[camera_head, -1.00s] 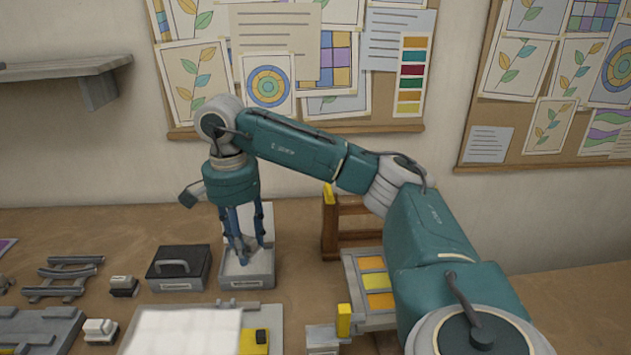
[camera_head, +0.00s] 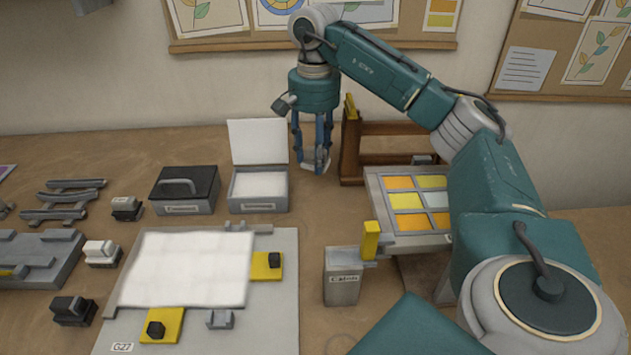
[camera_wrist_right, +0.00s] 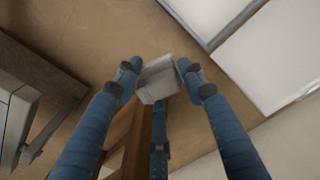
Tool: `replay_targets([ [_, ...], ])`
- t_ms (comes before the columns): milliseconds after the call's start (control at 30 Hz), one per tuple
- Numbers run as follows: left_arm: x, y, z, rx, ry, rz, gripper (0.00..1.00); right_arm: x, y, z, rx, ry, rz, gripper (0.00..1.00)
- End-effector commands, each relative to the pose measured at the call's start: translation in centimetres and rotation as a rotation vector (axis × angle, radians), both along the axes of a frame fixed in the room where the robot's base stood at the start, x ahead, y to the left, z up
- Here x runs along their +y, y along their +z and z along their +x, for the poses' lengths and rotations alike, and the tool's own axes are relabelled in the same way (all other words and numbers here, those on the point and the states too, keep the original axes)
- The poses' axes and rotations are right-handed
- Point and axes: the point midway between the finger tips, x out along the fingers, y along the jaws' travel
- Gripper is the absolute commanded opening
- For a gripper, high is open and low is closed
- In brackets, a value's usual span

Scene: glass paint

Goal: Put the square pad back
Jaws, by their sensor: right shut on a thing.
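My right gripper (camera_head: 314,160) is shut on a small pale grey block, which looks like the square pad (camera_head: 309,167). In the right wrist view the pad (camera_wrist_right: 158,78) sits between the blue fingertips (camera_wrist_right: 160,80), its face tilted. The gripper hangs just right of an open box with a white lining (camera_head: 259,187) and a raised white lid (camera_head: 257,142). In the wrist view this box (camera_wrist_right: 270,50) lies at the upper right. My left gripper is not in view.
A black-lidded case (camera_head: 186,188) stands left of the open box. A wooden rack (camera_head: 351,150) is close to the gripper's right. A tray of yellow and orange tiles (camera_head: 376,200), a grey canister (camera_head: 342,287) and a board with a white sheet (camera_head: 275,315) are nearer.

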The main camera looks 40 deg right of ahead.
Motion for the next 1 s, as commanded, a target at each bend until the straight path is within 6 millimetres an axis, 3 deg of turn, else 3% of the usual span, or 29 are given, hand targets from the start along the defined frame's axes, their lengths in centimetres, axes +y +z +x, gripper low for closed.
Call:
replay_targets([
  [100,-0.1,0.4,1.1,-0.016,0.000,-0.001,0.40,-0.1,-2.0,-0.1,0.003,-0.001,-0.001,0.16],
  [233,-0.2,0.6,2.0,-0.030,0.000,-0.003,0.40,0.0,-3.1,0.0,0.001,-0.001,-0.001,0.16],
  [533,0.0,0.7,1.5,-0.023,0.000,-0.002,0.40,0.0,-7.0,-0.1,0.002,-0.001,-0.001,0.16],
  [967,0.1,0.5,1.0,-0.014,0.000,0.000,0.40,0.0,-7.9,0.0,0.001,0.000,-0.001,0.16],
  [1000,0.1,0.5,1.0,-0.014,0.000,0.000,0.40,0.0,-7.8,0.0,0.000,-0.001,0.000,0.44],
])
